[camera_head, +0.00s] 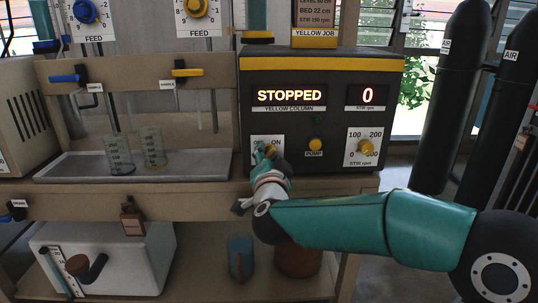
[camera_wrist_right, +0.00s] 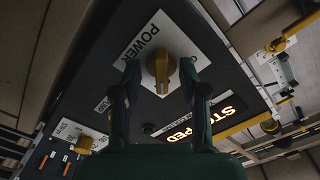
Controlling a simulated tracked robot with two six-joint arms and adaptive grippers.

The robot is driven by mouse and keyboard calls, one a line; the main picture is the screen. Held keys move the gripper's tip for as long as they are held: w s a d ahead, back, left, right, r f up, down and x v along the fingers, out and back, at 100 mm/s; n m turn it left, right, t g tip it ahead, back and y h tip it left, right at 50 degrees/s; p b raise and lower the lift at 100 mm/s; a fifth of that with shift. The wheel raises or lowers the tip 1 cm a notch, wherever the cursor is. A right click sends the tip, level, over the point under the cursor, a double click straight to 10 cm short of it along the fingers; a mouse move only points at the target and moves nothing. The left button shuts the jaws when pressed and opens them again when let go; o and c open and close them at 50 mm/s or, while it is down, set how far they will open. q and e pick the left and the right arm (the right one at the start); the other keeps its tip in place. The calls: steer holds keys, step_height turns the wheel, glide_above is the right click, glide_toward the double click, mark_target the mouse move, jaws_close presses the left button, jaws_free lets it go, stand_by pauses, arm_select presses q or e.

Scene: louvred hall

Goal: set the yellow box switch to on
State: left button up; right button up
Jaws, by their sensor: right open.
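The yellow column's control box (camera_head: 320,77) has a yellow top edge, and its displays read STOPPED and 0. Its yellow rotary switch (camera_wrist_right: 161,72) is on a white POWER plate in the right wrist view. In the head view the plate (camera_head: 256,143) shows OFF and ON lettering, and my gripper covers most of the knob. My right gripper (camera_head: 267,157) is at the switch. In the wrist view the open fingers (camera_wrist_right: 159,70) stand on either side of the knob, with gaps visible. I cannot tell whether they touch it. My left gripper is out of view.
A yellow pump button (camera_head: 316,144) and a yellow stir dial (camera_head: 366,147) sit right of the switch. Two glass beakers (camera_head: 153,148) stand on a grey tray (camera_head: 75,171) to the left. Dark gas cylinders (camera_head: 452,100) stand at right. A white container (camera_head: 120,260) is on the lower shelf.

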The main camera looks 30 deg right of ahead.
steer(key=v, duration=0.7)
steer(key=shift+s, duration=0.1)
